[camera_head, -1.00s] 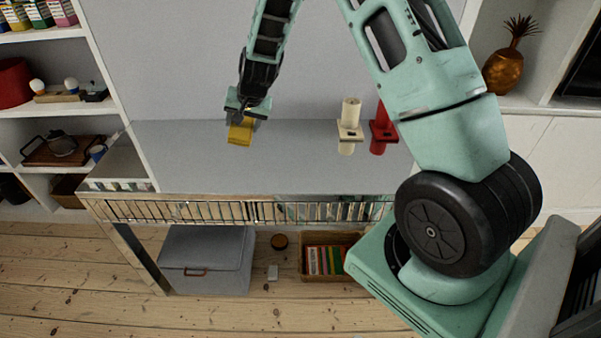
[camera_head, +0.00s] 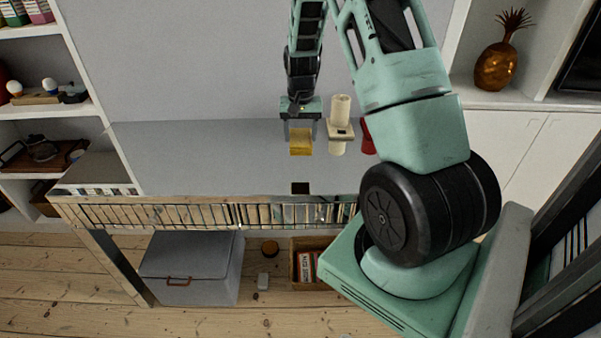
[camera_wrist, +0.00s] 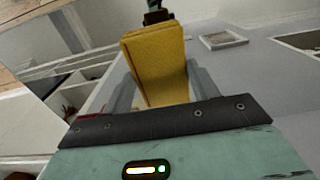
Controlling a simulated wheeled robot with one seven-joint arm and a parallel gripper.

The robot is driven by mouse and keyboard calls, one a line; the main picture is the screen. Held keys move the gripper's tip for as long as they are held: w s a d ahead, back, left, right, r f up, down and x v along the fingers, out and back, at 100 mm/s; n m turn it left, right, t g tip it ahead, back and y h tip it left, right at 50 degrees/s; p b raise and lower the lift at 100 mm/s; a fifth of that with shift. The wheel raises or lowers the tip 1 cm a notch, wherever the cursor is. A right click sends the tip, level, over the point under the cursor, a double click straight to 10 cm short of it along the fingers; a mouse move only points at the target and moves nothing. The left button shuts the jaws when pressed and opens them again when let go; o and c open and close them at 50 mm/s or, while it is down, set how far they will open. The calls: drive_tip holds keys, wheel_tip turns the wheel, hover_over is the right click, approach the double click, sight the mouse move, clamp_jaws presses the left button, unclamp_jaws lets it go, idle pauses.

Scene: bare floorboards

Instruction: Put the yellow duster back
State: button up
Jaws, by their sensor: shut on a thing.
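The yellow duster (camera_head: 301,146) is a small block held between the fingers of my gripper (camera_head: 300,128). It hangs over the grey top (camera_head: 220,160), just left of a cream upright piece (camera_head: 340,108) with a square collar. In the wrist view the duster (camera_wrist: 157,65) fills the space between the two grey fingers.
A red upright piece (camera_head: 368,135) stands right of the cream one, partly behind my arm. A slatted rail (camera_head: 200,215) runs along the front. Below are a grey box (camera_head: 190,268) and a wooden crate (camera_head: 308,284). The left part of the top is clear.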

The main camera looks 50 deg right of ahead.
wheel_tip(320, 180, down, 10)
drive_tip(key=shift+s+r+p, duration=0.1)
drive_tip(key=shift+r+p, duration=0.1)
drive_tip(key=shift+p, duration=0.6)
drive_tip(key=shift+f, duration=0.1)
drive_tip(key=o, duration=0.9)
